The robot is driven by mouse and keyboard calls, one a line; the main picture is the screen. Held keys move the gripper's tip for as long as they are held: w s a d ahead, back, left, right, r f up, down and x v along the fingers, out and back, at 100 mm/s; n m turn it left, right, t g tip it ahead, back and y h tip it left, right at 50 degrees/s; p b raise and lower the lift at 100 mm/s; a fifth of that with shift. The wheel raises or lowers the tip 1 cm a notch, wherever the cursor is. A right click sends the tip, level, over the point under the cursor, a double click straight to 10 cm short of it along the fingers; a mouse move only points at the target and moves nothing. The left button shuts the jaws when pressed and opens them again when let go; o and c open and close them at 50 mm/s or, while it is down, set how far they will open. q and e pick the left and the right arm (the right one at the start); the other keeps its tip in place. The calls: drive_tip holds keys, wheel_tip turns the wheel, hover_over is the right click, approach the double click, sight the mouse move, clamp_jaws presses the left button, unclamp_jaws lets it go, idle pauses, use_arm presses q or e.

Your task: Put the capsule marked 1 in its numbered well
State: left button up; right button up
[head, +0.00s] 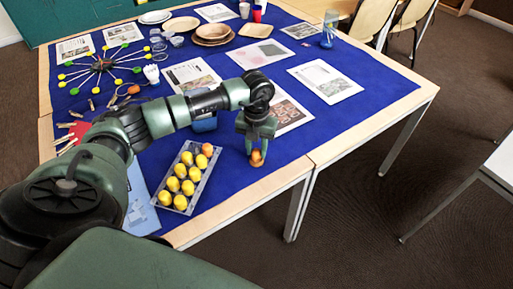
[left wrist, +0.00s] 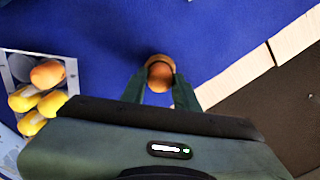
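An orange-brown rounded capsule (head: 257,158) is at the blue cloth's front edge, right of the tray. My left gripper (head: 257,150) points down with its fingers on both sides of it. In the left wrist view the capsule (left wrist: 160,74) sits between the fingertips, which appear to touch its sides. No number on it is readable. A grey tray (head: 207,176) stands to the left, holding several yellow capsules (head: 181,170) and an orange one (head: 207,149) at its far right corner. The tray also shows in the left wrist view (left wrist: 13,83). My right gripper is not in view.
The blue cloth (head: 232,178) is bare between tray and gripper. Printed sheets (head: 325,81), wooden plates (head: 213,34), a coloured-tipped spoke model (head: 101,65) and small cups (head: 158,46) lie farther back. The table's wooden edge (head: 245,200) is close in front.

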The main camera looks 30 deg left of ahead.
use_arm(q)
drive_tip(key=shift+c, duration=0.2)
drive_tip(key=shift+r, duration=0.25)
drive_tip(key=shift+r+p, duration=2.55)
drive_tip(key=shift+r, duration=0.75)
